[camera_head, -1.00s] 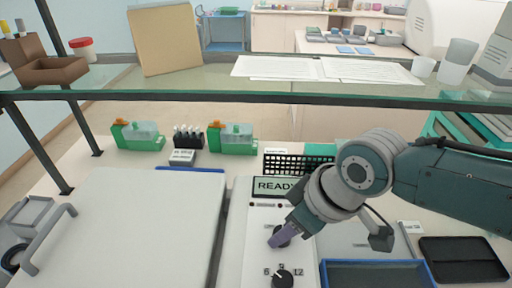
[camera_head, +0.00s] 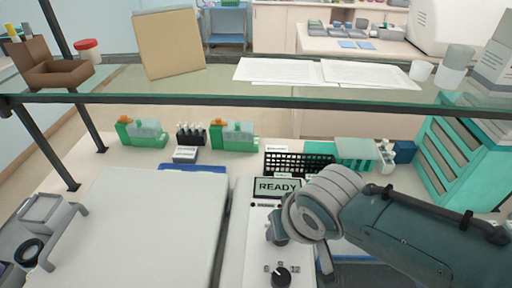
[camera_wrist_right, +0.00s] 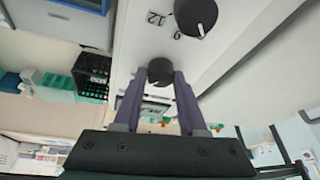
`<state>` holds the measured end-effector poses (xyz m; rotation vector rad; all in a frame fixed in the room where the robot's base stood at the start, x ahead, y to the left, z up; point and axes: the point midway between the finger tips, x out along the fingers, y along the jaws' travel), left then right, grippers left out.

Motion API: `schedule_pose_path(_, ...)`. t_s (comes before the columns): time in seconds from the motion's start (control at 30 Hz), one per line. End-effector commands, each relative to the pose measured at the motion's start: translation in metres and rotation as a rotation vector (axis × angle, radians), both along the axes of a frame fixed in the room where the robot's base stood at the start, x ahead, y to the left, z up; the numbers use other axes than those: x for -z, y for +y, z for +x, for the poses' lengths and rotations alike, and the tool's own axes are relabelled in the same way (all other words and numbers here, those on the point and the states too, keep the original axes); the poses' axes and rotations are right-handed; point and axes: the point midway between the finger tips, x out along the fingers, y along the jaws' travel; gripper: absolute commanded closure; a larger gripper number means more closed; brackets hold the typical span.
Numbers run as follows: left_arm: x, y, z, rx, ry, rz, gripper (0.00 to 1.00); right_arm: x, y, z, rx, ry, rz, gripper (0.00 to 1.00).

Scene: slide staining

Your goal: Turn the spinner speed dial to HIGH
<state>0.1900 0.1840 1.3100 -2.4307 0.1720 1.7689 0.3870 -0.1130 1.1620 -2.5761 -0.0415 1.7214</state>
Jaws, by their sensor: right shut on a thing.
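The white spinner panel (camera_head: 257,231) has a display reading READY (camera_head: 277,187). My right gripper (camera_head: 277,234) is at the upper knob, which it mostly hides in the head view. In the right wrist view its two purple fingers are shut on the black upper knob (camera_wrist_right: 160,71), one on each side. The knob's pointer and any speed labels around it cannot be read. A lower black dial (camera_head: 281,277), with 6, 9 and 12 around it, is clear of the fingers; it also shows in the wrist view (camera_wrist_right: 196,16). My left gripper is not in view.
A large pale lid or board (camera_head: 140,228) lies left of the panel. A black rack (camera_head: 298,164) stands behind it. Green-and-clear holders (camera_head: 233,137) stand farther back. A glass shelf (camera_head: 210,88) crosses above the bench. Teal drawers (camera_head: 462,160) stand at the right.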

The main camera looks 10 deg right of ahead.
Motion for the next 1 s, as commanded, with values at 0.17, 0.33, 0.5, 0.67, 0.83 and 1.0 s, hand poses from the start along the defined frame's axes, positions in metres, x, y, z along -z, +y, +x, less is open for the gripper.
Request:
schedule_pose_path(0.17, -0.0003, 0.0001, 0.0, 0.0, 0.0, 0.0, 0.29, 0.0002, 0.0003, -0.0001, 0.013, 0.001, 0.002, 1.0)
schedule_pose_path(0.33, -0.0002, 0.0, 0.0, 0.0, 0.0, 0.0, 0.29, 0.0003, 0.0002, -0.0001, 0.013, 0.001, 0.002, 1.0)
schedule_pose_path(0.5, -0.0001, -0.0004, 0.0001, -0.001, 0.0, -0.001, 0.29, 0.0003, 0.0002, -0.0002, 0.013, 0.001, 0.002, 0.52)
schedule_pose_path(0.67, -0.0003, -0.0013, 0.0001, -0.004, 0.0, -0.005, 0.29, 0.0003, 0.0001, -0.0001, 0.011, 0.001, 0.001, 0.34)
schedule_pose_path(0.83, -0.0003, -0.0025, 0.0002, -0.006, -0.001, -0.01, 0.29, 0.0002, -0.0001, 0.0, 0.01, 0.001, 0.001, 0.29)
schedule_pose_path(1.0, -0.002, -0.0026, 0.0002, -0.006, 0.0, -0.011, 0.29, -0.0019, -0.0002, -0.0006, 0.01, 0.001, 0.001, 0.29)
